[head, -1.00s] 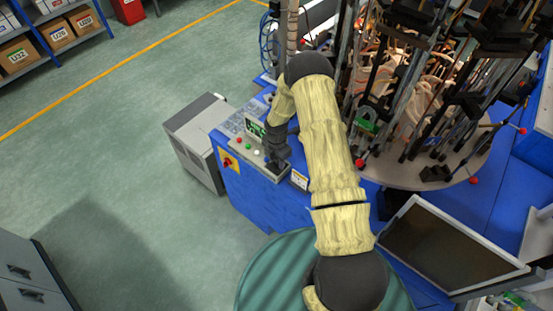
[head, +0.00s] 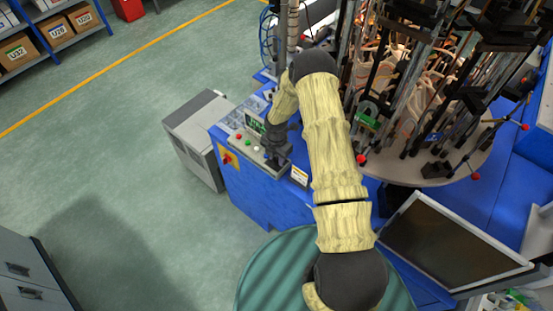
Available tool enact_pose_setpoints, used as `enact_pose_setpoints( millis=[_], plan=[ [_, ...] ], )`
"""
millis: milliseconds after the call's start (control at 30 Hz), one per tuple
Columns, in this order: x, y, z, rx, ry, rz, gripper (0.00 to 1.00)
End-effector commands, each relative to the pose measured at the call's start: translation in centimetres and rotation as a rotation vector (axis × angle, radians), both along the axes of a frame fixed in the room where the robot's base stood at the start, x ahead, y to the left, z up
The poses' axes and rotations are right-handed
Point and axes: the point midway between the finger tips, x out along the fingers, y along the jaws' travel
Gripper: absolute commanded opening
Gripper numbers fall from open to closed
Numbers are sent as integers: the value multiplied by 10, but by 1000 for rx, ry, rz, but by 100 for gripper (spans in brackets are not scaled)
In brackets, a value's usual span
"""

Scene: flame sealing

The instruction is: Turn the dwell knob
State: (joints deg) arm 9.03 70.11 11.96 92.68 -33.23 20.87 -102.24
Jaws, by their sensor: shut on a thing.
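My gripper (head: 273,163) is at the right end of the grey control panel (head: 239,146) on the front of the blue machine. It points down and is shut at the panel's surface, where the dwell knob is. The knob itself is hidden by the dark fingers and hand. A small display with green characters (head: 254,123) stands behind the panel, partly covered by my gripper.
Red, green and white buttons (head: 249,142) sit left of my gripper. A red switch on a yellow plate (head: 227,158) is on the blue front. The rotary table with rods and clamps (head: 430,170) and a dark monitor (head: 448,246) stand right.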

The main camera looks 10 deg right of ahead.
Motion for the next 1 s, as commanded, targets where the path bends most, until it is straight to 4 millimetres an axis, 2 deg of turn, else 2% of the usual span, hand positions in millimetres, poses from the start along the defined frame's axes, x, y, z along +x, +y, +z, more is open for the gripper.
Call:
enact_pose_setpoints(
  millis=[133,433,467,500,833,1000],
  plan=[
    [1,0,-1,1,-2,97,6],
    [1,0,1,0,-3,109,6],
    [1,0,1,0,-3,109,34],
    [1,0,1,0,-3,109,38],
    [1,0,2,1,-2,108,38],
    [2,-1,14,0,-5,106,38]
  ],
)
